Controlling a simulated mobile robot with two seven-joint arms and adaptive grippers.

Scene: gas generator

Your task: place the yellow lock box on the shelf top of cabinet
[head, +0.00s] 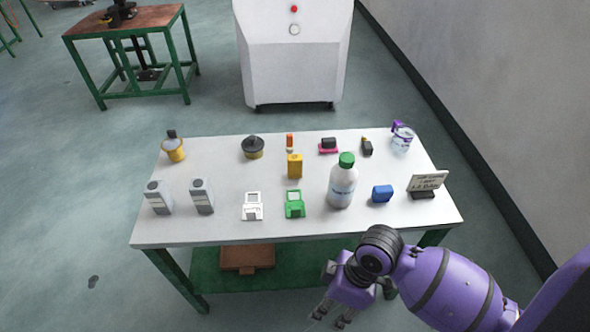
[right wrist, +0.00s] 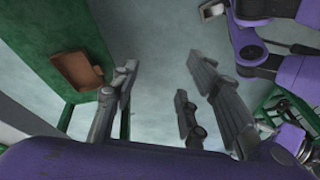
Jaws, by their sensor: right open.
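The yellow lock box (head: 294,166) stands near the middle of the white tabletop (head: 225,230), in the head view. A white cabinet-like unit (head: 293,62) stands on the floor behind the table; I cannot tell whether it is the task's cabinet, and no shelf shows on it. My right gripper (head: 330,312) is open and empty, low in front of the table and well apart from the lock box. Its spread fingers show in the right wrist view (right wrist: 158,82). My left gripper is outside the head view; purple parts of mine in the right wrist view do not show its state.
A white bottle with green cap (head: 343,182) stands right of the lock box. Green (head: 295,204) and white (head: 252,206) tags lie in front. Several other items crowd the tabletop. A brown box (head: 247,257) sits on the green lower shelf (head: 300,276). A brown-topped table (head: 130,30) stands behind left.

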